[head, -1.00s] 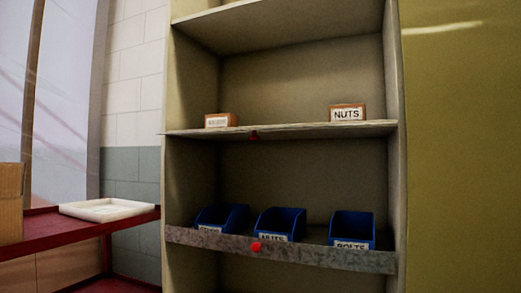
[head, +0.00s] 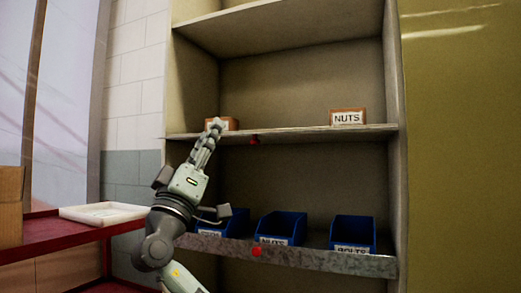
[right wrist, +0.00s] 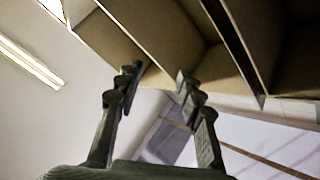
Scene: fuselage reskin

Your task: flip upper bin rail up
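The upper shelf (head: 300,134) runs across the cabinet with a thin front edge, and no raised lip shows above it. A small red knob (head: 255,140) hangs at the middle of that edge, which I take to be the upper rail's. My right gripper (head: 215,125) points up at the left end of this edge, left of the knob, in front of a small box (head: 232,124). I cannot tell if it touches the shelf. In the right wrist view my right gripper (right wrist: 158,76) has its fingers apart with nothing between them. My left gripper is not in view.
A lower grey metal rail (head: 320,262) with a red knob (head: 257,252) stands up before several blue bins (head: 281,228). A box labelled NUTS (head: 347,117) sits on the upper shelf. A red bench (head: 50,234) with a white tray (head: 103,213) is at the left.

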